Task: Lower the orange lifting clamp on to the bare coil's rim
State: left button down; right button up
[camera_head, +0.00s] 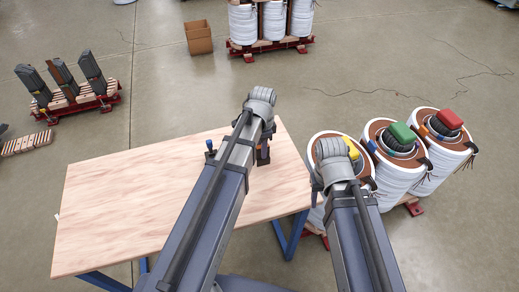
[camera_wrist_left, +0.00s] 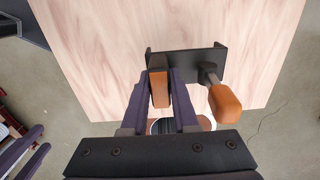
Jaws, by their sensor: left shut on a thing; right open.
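My left gripper (camera_head: 262,153) is over the table's right part. In the left wrist view it (camera_wrist_left: 158,85) is shut on the upright orange block of the lifting clamp (camera_wrist_left: 220,56), which has a black bracket and an orange handle to the right. The clamp also shows in the head view (camera_head: 264,145). Whether it touches the table is unclear. Beneath the gripper, a white rounded rim (camera_wrist_left: 205,122) is mostly hidden. I cannot tell whether it is the bare coil. My right gripper (camera_head: 334,152), mostly hidden by its wrist, is open by the front white coil (camera_head: 314,214).
The wooden table (camera_head: 110,215) is largely clear on the left. A small dark-and-blue object (camera_head: 210,148) shows beside my left arm. Coils with green (camera_head: 402,132) and red (camera_head: 450,119) tops stand at right. A cardboard box (camera_head: 198,38) stands on the floor behind.

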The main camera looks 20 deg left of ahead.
pick_arm(q)
jog(key=shift+r+p, duration=1)
jog(key=shift+r, duration=0.1)
jog(key=shift+d, duration=0.1)
